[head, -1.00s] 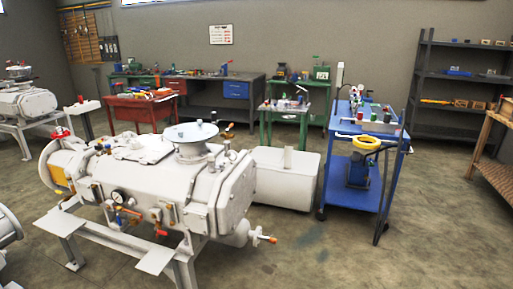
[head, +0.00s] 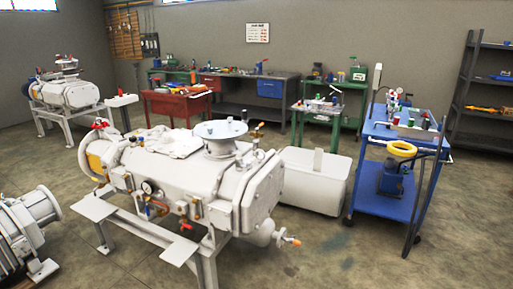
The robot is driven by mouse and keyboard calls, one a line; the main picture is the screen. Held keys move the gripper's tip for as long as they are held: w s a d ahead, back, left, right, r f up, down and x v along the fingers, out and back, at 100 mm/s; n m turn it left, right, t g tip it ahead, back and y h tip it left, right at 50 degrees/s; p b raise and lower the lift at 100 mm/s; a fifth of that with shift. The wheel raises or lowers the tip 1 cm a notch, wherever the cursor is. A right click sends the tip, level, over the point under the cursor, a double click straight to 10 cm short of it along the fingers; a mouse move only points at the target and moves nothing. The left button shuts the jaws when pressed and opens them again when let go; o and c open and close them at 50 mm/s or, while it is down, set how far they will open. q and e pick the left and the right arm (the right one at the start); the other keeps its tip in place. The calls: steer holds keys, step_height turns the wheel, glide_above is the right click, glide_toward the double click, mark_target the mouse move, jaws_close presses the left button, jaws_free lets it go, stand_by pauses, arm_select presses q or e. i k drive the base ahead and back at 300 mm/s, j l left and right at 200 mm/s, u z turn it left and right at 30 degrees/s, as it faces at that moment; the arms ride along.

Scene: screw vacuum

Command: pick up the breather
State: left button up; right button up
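I cannot pick out the breather with certainty; several small parts are too small to tell apart. The large grey screw vacuum machine (head: 200,188) stands on a frame in the middle, with a round flanged port (head: 221,130) on top. A small dark fitting with a brass part (head: 257,130) rises behind its right top edge. A gauge, valves and an orange-tipped outlet (head: 295,242) are on its front and right end. Neither of my grippers is in view.
A blue cart (head: 402,133) with small parts stands at the right. A white bin (head: 313,183) is behind the machine. A red table (head: 178,104), green table (head: 325,108) and workbench (head: 265,82) line the back. Floor is open at the front right.

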mark_target(255, 142)
steer(key=i+l+u, duration=0.15)
steer(key=i+l, duration=0.2)
steer(key=i+l+u, duration=0.1)
steer(key=i+l, duration=0.25)
steer(key=l, duration=0.15)
